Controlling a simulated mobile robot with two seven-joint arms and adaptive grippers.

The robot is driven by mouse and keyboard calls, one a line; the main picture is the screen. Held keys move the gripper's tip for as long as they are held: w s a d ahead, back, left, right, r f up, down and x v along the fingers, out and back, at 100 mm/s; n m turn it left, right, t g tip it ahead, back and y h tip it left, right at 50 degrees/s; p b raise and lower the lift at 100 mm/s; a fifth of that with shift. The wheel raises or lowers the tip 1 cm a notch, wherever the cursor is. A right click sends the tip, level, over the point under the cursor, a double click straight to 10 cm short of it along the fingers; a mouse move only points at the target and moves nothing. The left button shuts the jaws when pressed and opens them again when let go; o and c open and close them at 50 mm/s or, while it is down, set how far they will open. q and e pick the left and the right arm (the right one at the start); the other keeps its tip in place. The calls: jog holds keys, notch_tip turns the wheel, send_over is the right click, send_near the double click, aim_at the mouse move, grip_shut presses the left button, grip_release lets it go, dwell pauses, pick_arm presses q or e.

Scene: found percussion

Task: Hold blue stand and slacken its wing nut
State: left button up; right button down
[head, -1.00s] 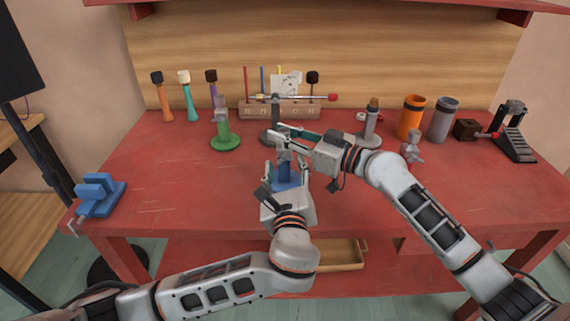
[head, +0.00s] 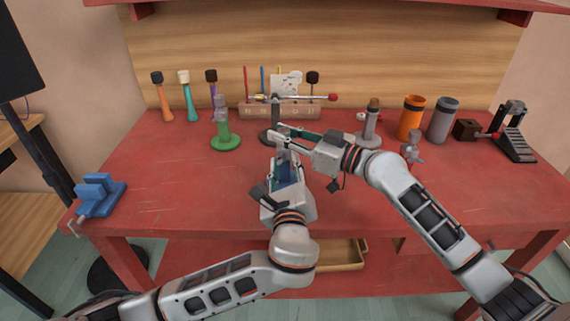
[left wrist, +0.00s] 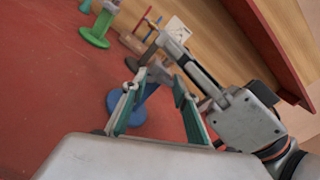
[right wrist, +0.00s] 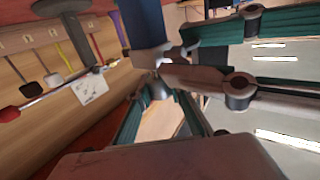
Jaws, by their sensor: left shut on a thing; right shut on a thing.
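The blue stand (head: 283,176) stands upright near the middle of the table, largely covered by my grippers. Its round base (left wrist: 126,114) shows in the left wrist view and its blue post (right wrist: 143,22) in the right wrist view. My left gripper (head: 284,164) is low at the near side of the stand, shut on its post. My right gripper (head: 278,136) reaches in from the right, above the left one, at the top of the stand. It is shut on the small wing nut (right wrist: 164,66), which is mostly hidden between its fingers.
A green stand (head: 225,135) is to the left, and a dark stand with a crossbar (head: 290,97) is just behind. A grey stand (head: 370,128) and an orange cup (head: 411,118) are right. A blue vise (head: 99,194) sits front left.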

pick_arm(q)
jog(key=o, duration=1.1)
jog(key=shift+s, duration=0.1)
jog(key=s, duration=1.2)
jog(key=shift+d, duration=0.25)
